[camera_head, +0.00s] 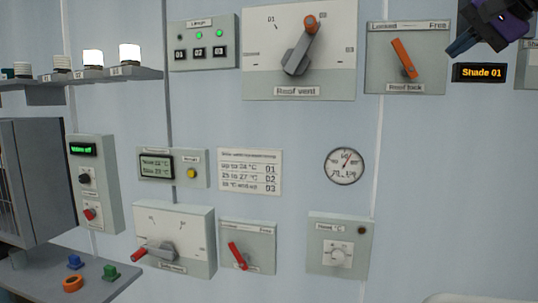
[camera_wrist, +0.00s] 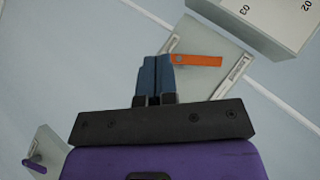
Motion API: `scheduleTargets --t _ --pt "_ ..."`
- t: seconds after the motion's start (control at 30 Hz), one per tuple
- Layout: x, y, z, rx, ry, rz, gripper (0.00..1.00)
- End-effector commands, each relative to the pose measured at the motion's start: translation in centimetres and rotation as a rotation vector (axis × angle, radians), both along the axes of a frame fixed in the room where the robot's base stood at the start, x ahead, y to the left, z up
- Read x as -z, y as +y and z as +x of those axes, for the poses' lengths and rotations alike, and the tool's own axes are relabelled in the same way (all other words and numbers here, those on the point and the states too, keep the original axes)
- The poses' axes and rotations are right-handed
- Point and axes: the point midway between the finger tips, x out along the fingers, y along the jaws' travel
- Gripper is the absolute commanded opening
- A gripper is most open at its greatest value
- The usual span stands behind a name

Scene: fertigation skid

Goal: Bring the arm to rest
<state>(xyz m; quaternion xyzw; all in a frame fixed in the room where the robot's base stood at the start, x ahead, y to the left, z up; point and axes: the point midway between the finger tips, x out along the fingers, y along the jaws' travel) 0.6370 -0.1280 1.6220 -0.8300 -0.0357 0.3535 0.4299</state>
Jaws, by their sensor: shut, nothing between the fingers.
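My gripper (camera_head: 460,45) shows at the top right of the head view, in front of the wall near the "Roof lock" panel (camera_head: 380,72). In the wrist view my gripper (camera_wrist: 154,62) has its blue fingers shut together with nothing between them. The orange lever (camera_head: 404,58) of that panel is tilted, its upper end to the left. In the wrist view the orange lever (camera_wrist: 197,60) lies just right of the fingertips; I cannot tell whether they touch.
The "Roof vent" panel (camera_head: 258,80) with a large grey, orange-tipped handle is left of the lock panel. A "Shade 01" display (camera_head: 478,73) hangs below my gripper. A shelf (camera_head: 60,285) with small coloured parts is at lower left. The wall's lower right is bare.

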Motion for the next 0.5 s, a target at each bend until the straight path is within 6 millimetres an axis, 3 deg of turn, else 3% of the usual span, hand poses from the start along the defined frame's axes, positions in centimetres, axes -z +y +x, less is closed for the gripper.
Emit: scheduleTargets --t 0.03,0.2,0.4,0.5 --pt "2.5 1.3 -1.8 -0.026 0.033 -0.053 0.00" --pt "11.2 4.1 -7.4 -0.118 0.133 -0.263 0.00" --pt "21.4 6.0 -14.4 -0.256 0.223 -0.529 0.00" --pt "25.5 6.1 -17.3 -0.320 0.252 -0.643 0.00"
